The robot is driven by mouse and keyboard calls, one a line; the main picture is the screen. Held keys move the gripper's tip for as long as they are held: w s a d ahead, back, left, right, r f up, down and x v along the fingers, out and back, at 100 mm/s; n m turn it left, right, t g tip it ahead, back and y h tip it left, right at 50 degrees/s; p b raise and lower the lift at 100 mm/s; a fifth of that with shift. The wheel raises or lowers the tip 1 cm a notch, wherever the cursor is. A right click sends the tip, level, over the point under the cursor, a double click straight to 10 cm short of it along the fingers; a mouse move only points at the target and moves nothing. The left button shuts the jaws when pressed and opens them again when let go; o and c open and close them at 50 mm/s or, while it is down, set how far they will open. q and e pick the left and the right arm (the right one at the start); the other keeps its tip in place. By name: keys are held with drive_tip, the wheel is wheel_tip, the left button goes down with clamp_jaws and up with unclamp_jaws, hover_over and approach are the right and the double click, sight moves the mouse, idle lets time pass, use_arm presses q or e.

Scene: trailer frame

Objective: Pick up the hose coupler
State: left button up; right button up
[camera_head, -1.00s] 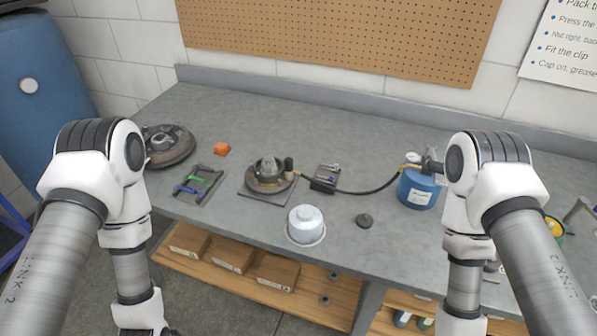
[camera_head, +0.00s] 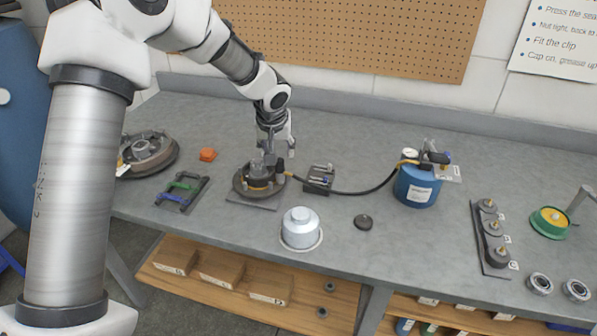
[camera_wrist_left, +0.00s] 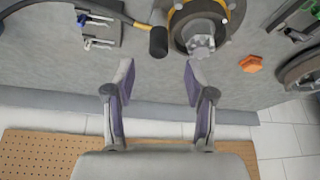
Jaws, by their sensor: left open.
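The hose coupler (camera_head: 280,166) is a short black cylinder on the end of the black hose, beside the wheel hub (camera_head: 262,184). In the left wrist view the coupler (camera_wrist_left: 158,41) sits just beyond the space between my fingertips, apart from both. My left gripper (camera_head: 280,147) is over the back of the hub, pointing down. It also shows in the left wrist view (camera_wrist_left: 158,76), its two fingers spread and empty. My right gripper is outside the views.
The hose leads right to a blue tank (camera_head: 417,187). A small black holder with tools (camera_head: 319,178) stands right of the hub. A silver domed cap (camera_head: 300,228) and a black disc (camera_head: 363,222) lie in front. An orange block (camera_head: 207,154) and a brake drum (camera_head: 150,152) are left.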

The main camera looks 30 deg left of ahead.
sight(280, 160)
use_arm(q)
drive_tip(key=p+x, duration=0.1)
drive_tip(key=x, duration=0.5)
drive_tip(key=shift+w+d+f, duration=0.1)
drive_tip(key=shift+f, duration=0.1)
drive_tip(key=shift+r, duration=0.1)
drive_tip(key=shift+c, duration=0.4)
clamp_jaws()
drive_tip(key=shift+r, duration=0.1)
